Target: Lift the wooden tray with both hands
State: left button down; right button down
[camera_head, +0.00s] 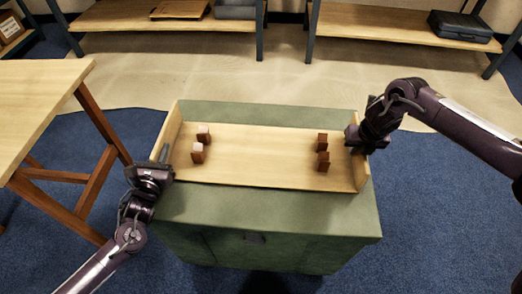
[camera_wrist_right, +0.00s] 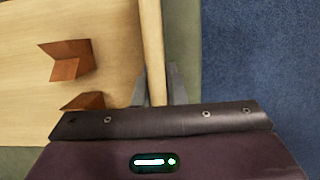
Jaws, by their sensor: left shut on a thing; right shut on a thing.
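The wooden tray (camera_head: 258,158) is a long, pale, shallow box with raised end walls, lying across the top of a green cabinet (camera_head: 270,208). I cannot tell whether it touches the cabinet top. My left gripper (camera_head: 163,156) is shut on the tray's left end wall. My right gripper (camera_head: 352,141) is shut on the right end wall. In the right wrist view, the wall (camera_wrist_right: 151,40) passes between the two grey fingers of the right gripper (camera_wrist_right: 156,88). The tray looks roughly level.
A wooden table (camera_head: 40,95) stands close at the left. Shelves (camera_head: 400,24) line the back. Blue carpet is clear at the right.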

pick_arm(q)
jog(key=shift+r, duration=0.25)
pick_arm(e)
jog(key=shift+w+r, duration=0.15)
jog(key=shift+r, duration=0.05)
dwell(0.6)
